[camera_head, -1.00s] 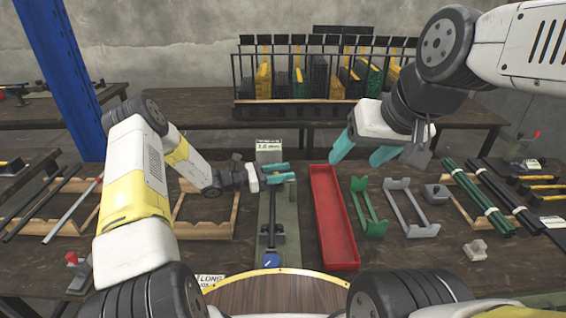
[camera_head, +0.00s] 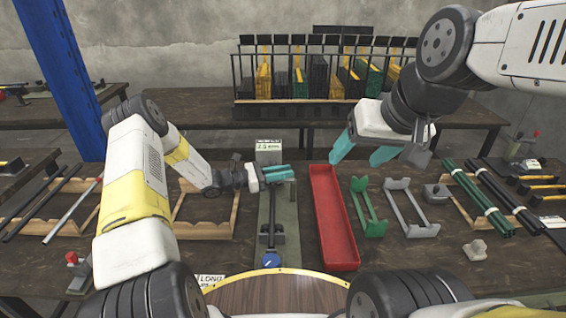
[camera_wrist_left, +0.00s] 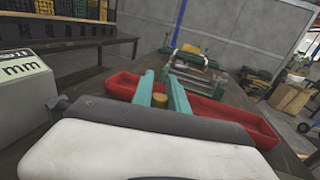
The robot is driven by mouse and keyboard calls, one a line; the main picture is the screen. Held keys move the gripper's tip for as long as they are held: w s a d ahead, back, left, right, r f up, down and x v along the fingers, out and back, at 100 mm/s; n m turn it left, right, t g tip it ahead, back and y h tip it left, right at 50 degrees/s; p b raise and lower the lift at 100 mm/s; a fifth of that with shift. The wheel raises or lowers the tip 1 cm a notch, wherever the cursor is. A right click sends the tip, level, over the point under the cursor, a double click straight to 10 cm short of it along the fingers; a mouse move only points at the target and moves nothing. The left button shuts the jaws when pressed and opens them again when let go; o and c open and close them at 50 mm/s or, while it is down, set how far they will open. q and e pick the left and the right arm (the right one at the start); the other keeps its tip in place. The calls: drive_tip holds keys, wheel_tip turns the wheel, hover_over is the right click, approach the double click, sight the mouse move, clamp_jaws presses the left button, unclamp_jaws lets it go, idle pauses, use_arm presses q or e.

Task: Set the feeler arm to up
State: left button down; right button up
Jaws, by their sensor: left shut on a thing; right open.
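The gauge is a narrow grey-green bed (camera_head: 290,235) on the table, with a dark slide, a blue knob (camera_head: 271,260) at its near end and a readout box (camera_head: 268,152) behind it. The box also shows in the left wrist view (camera_wrist_left: 22,95), marked mm. My left gripper (camera_head: 280,173) is over the gauge's far part, its teal fingers close together. In the left wrist view a brass-coloured knob (camera_wrist_left: 159,100) sits between the fingers (camera_wrist_left: 162,88). It seems to belong to the feeler arm, whose remaining shape and position are hidden. My right gripper (camera_head: 362,152) is open and empty, above the table's back edge.
A long red tray (camera_head: 333,220) stands just right of the gauge. Beyond it are a green bracket (camera_head: 368,208) and a grey bracket (camera_head: 410,207). Wooden racks (camera_head: 205,228) are to the left. A divided rack (camera_head: 327,108) stands on the rear table.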

use_arm(q)
drive_tip(key=shift+r, duration=0.1)
idle(0.8)
drive_tip(key=y, duration=0.1)
drive_tip(key=d+y, duration=0.1)
drive_tip(key=y, duration=0.1)
drive_tip(key=r+m+g+y, duration=0.1)
drive_tip(key=shift+d+y, duration=0.35)
drive_tip(key=shift+y, duration=0.05)
drive_tip(key=d+y, duration=0.1)
drive_tip(key=y, duration=0.1)
drive_tip(key=d+m+y, duration=0.1)
drive_tip(key=y, duration=0.2)
drive_tip(key=shift+d+r, duration=0.2)
drive_tip(key=shift+d+f+m+g+y, duration=0.15)
drive_tip(key=shift+d+y, duration=0.15)
drive_tip(key=shift+y, duration=0.6)
drive_tip(key=shift+d+f+m+g+y, duration=0.15)
drive_tip(key=shift+d+y, duration=0.2)
drive_tip(key=shift+y, duration=0.55)
drive_tip(key=shift+d+f+m+y, duration=0.15)
drive_tip(key=shift+d+y, duration=0.15)
drive_tip(key=shift+y, duration=0.6)
drive_tip(key=shift+f, duration=0.15)
drive_tip(key=c, duration=1.3)
unclamp_jaws()
